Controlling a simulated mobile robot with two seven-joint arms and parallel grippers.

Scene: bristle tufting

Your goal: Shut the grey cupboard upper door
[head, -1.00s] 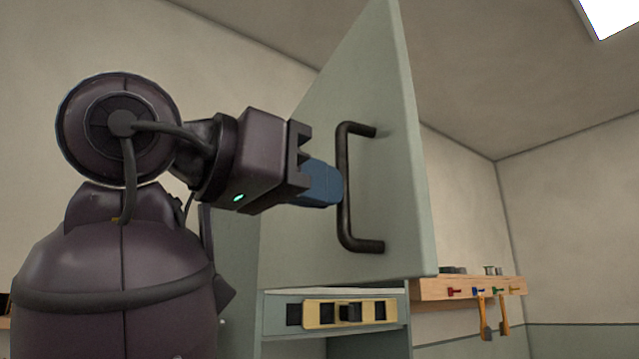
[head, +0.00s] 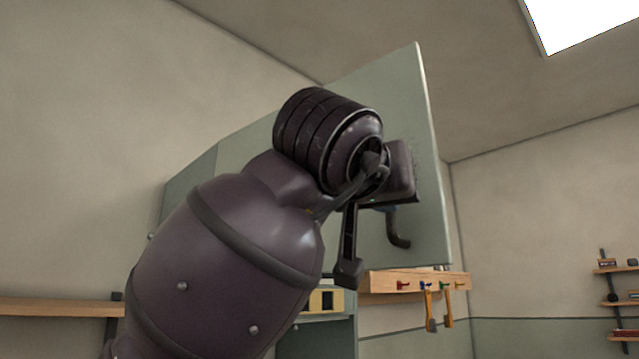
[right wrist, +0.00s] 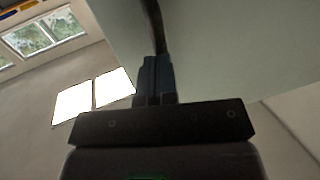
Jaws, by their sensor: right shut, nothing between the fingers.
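The grey-green upper door (head: 385,100) stands swung out from the cupboard (head: 190,190), its handle face towards me. Its dark bar handle (head: 399,232) shows only its lower bend in the head view; my arm hides the rest. My right gripper (head: 386,208) is at the handle, mostly hidden behind its own wrist. In the right wrist view its blue fingers (right wrist: 155,78) are shut with nothing between them. The handle (right wrist: 153,25) runs up from behind the fingertips, close to them; I cannot tell if they touch. The door (right wrist: 225,55) fills that view's upper right. My left gripper is not in view.
Below the door is a pale yellow drawer or box front (head: 326,300), partly covered by my arm. A wooden rack (head: 415,282) with hanging tools is on the wall behind. Shelves (head: 618,300) are at far right, and a wooden shelf (head: 55,307) at left.

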